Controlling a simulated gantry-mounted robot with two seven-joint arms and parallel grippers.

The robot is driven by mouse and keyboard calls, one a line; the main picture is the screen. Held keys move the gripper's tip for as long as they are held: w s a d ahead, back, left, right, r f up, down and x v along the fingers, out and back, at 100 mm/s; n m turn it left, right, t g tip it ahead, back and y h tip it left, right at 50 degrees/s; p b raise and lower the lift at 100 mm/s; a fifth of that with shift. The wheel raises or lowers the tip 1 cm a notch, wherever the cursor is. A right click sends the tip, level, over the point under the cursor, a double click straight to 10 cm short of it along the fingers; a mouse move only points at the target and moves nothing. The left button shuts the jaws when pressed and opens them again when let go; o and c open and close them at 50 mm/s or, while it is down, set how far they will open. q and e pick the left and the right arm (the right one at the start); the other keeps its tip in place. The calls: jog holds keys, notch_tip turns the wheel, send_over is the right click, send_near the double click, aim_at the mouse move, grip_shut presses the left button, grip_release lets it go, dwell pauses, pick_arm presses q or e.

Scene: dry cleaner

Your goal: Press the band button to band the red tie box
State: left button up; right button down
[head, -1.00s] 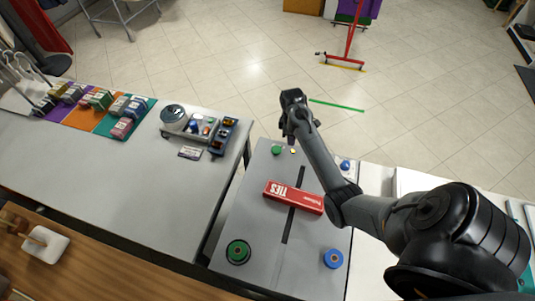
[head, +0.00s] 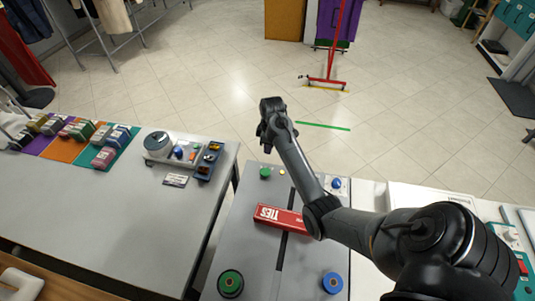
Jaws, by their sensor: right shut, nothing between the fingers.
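The red tie box (head: 268,214), with white TIES lettering, lies across the dark slot (head: 281,252) of the grey banding table (head: 247,238). My arm covers part of its right end. At the table's far edge are a small green button (head: 265,172) and a small yellow one (head: 282,171). A blue button (head: 336,183) is to their right. I cannot tell which is the band button. My right gripper (head: 266,143) is shut and empty, showing just beyond the green button in the picture; its fingertips are hard to make out. My left gripper is not in view.
A green reel (head: 230,283) and a blue reel (head: 332,283) sit at the table's near end. The left counter (head: 120,210) holds a grey tray of small items (head: 185,155) and several colored blocks on mats. Tiled floor lies beyond.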

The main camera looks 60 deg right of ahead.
aim_at(266, 172)
jog(key=f, duration=0.4)
jog(key=f+b, duration=0.1)
jog(key=f, duration=0.7)
jog(key=shift+w+a+f, duration=0.15)
jog(key=shift+w+f, duration=0.05)
jog(key=shift+w, duration=0.15)
jog(key=shift+f, duration=0.25)
